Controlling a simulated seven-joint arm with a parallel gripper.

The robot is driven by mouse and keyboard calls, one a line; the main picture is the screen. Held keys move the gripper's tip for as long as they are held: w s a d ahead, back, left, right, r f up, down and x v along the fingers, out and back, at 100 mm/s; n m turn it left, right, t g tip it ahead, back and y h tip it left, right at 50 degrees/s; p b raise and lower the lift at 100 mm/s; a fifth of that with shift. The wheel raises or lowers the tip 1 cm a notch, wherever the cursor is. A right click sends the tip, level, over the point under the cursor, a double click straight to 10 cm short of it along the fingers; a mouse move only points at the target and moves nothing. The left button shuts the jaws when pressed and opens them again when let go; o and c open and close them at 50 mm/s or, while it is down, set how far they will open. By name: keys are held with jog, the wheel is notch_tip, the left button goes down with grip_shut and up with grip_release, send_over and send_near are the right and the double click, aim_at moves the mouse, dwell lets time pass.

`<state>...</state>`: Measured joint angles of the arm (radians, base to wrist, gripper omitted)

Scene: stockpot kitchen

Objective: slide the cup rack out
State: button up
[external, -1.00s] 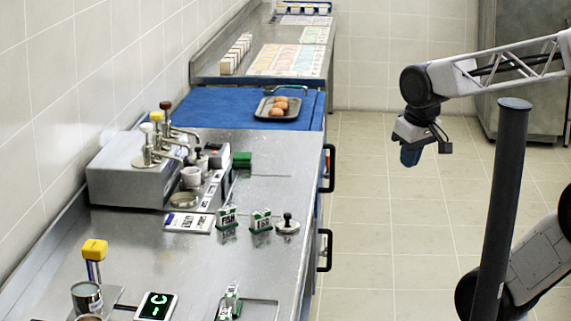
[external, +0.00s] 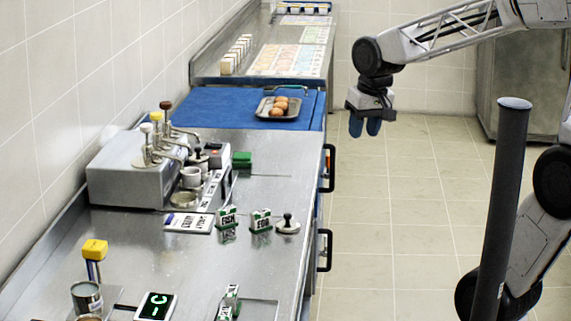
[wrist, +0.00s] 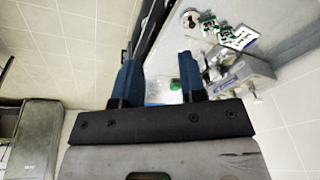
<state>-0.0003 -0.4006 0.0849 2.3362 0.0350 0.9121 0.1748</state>
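A grey pump dispenser box (external: 130,172) with several pumps stands on the steel counter at the left of the external view. At its front right a white cup (external: 190,177) sits above a round metal holder (external: 183,199). A narrow light strip lies beside them. I cannot tell for sure which part is the cup rack. My gripper (external: 365,128) hangs over the floor, to the right of the counter and well apart from the dispenser. Its blue fingers are spread with nothing between them in the wrist view (wrist: 158,62). The dispenser (wrist: 245,78) shows at that view's right.
A black post (external: 503,200) stands on the floor at right. Black handles (external: 328,168) stick out from the counter's front. Green-and-white label stands (external: 227,220) are on the counter. A tray (external: 270,113) holds eggs on the blue surface. Open floor lies below my gripper.

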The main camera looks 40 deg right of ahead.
jog(key=w+a+m, duration=0.1)
jog(key=w+m, duration=0.1)
jog(key=w, duration=1.1)
jog(key=m+y, duration=0.1)
jog(key=m, duration=0.4)
send_near(227, 173)
jog(key=shift+w+f+g, duration=0.25)
jog(key=shift+w+g, duration=0.15)
jog(key=shift+w, duration=0.15)
jog(key=shift+f, duration=0.1)
jog(key=shift+w+a+f, duration=0.15)
jog(key=shift+f, duration=1.1)
jog(key=shift+w+a+f, duration=0.15)
jog(key=shift+a+f, duration=0.05)
jog(key=shift+f, duration=1.05)
jog(key=shift+w+a+f, duration=0.15)
jog(key=shift+w+f, duration=0.05)
jog(key=shift+f, duration=1.05)
grip_shut()
